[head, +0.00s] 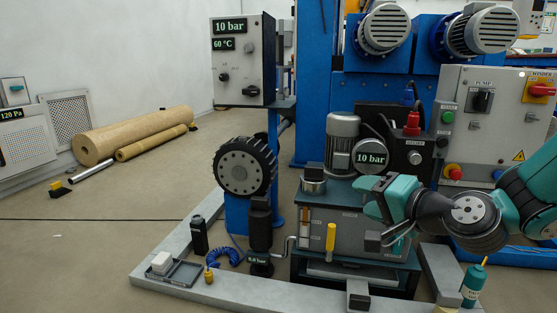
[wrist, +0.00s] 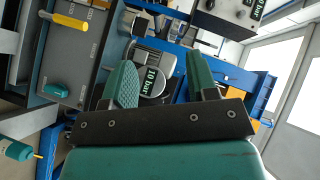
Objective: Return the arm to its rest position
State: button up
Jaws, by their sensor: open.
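My gripper (head: 370,215) is in the right half of the head view, at the end of my teal and dark arm. It is in front of the grey pump unit and its teal top, below the round 10 bar gauge (head: 370,157). In the wrist view my gripper (wrist: 160,85) has its two teal fingers spread apart with nothing between them. The 10 bar gauge also shows there (wrist: 151,82), beyond the fingers. My arm reaches in from the right edge of the head view.
A yellow-handled tool (head: 331,238) stands at the pump unit's front. A teal bottle (head: 473,283) stands low right, below my arm. The grey control cabinet (head: 484,130) is behind my arm. A grey tray (head: 173,272) lies front left. The left floor is largely clear before cardboard rolls (head: 130,140).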

jog(key=s+a+r+n+g+y+p, duration=0.1)
jog(key=s+a+r+n+g+p, duration=0.25)
jog(key=s+r+n, duration=0.2)
jog(key=s+a+r+n+g+p, duration=0.3)
jog(key=s+r+n+g+p, duration=0.15)
jog(key=s, duration=0.25)
jog(key=s+d+r+n+g+h+p, duration=0.2)
jog(key=s+r+g+p, duration=0.15)
jog(key=s, duration=0.25)
jog(key=s+d+r+n+g+h+p, duration=0.1)
jog(key=s+r+n+g+h+p, duration=0.2)
jog(key=s, duration=0.4)
notch_tip(320, 180, up, 37)
jog(key=t+p, duration=0.1)
jog(key=p, duration=3.6)
jog(key=shift+d+m+y+p, duration=0.3)
jog(key=shift+m, duration=0.1)
